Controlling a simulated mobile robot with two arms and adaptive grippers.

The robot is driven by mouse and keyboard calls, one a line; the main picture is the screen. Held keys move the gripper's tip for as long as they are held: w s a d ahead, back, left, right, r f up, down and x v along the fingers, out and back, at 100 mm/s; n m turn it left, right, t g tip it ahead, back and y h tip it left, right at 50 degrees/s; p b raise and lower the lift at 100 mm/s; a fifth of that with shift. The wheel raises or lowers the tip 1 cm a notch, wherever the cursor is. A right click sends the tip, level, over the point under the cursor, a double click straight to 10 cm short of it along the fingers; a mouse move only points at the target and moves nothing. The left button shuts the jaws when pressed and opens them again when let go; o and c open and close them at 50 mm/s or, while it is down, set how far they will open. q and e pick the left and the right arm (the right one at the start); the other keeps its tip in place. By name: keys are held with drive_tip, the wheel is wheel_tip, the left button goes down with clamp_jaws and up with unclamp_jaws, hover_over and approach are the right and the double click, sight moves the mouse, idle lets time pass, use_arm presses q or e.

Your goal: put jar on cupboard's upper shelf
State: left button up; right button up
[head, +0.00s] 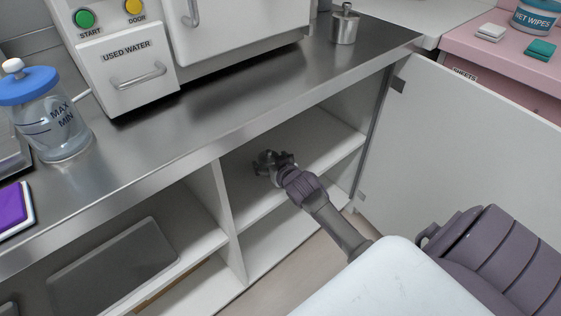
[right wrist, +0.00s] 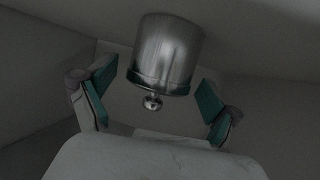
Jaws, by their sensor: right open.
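A shiny metal jar (right wrist: 168,48) with a small knob on its lid is in the right wrist view, inside the dim cupboard. My right gripper (right wrist: 156,88) is open, with its green-padded fingers apart on either side of the jar's lid end and gaps showing. In the head view my right gripper (head: 268,163) reaches into the open cupboard, over the upper shelf (head: 325,140). There the gripper hides most or all of the jar. Contact between jar and shelf cannot be made out. My left gripper is not in view.
The cupboard door (head: 480,130) stands open at right. A divider (head: 230,220) is left of my right gripper, and the steel counter edge (head: 215,145) is above it. A similar metal jar (head: 344,26) stands on the counter. The shelf right of the gripper is clear.

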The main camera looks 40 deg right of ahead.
sight(272, 161)
drive_tip(key=p+v, duration=0.1)
drive_tip(key=v, duration=0.2)
drive_tip(key=shift+s+r, duration=0.1)
drive_tip(key=shift+r, duration=0.05)
drive_tip(key=p+v, duration=0.1)
drive_tip(key=v, duration=0.5)
drive_tip(key=shift+s+p, duration=0.15)
drive_tip(key=shift+p, duration=0.25)
drive_tip(key=shift+s+a+r, duration=0.1)
drive_tip(key=shift+s+r, duration=0.05)
drive_tip(key=shift+s, duration=0.1)
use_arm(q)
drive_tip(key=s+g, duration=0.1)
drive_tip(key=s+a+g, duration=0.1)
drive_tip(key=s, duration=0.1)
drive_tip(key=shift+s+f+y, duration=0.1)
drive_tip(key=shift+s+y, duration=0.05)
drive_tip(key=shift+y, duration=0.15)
use_arm(e)
drive_tip(key=s+a+f+n+g+y, duration=0.1)
drive_tip(key=s+a+g, duration=0.4)
drive_tip(key=s, duration=0.7)
drive_tip(key=s+a+f+n+g+y, duration=0.1)
drive_tip(key=s+a+f+n+g, duration=0.1)
drive_tip(key=s+a, duration=0.8)
drive_tip(key=s+n+g, duration=0.1)
drive_tip(key=g, duration=0.1)
drive_tip(key=shift+s+f+g+y, duration=0.25)
drive_tip(key=shift+s+g+y, duration=0.05)
drive_tip(key=shift+s+g, duration=0.1)
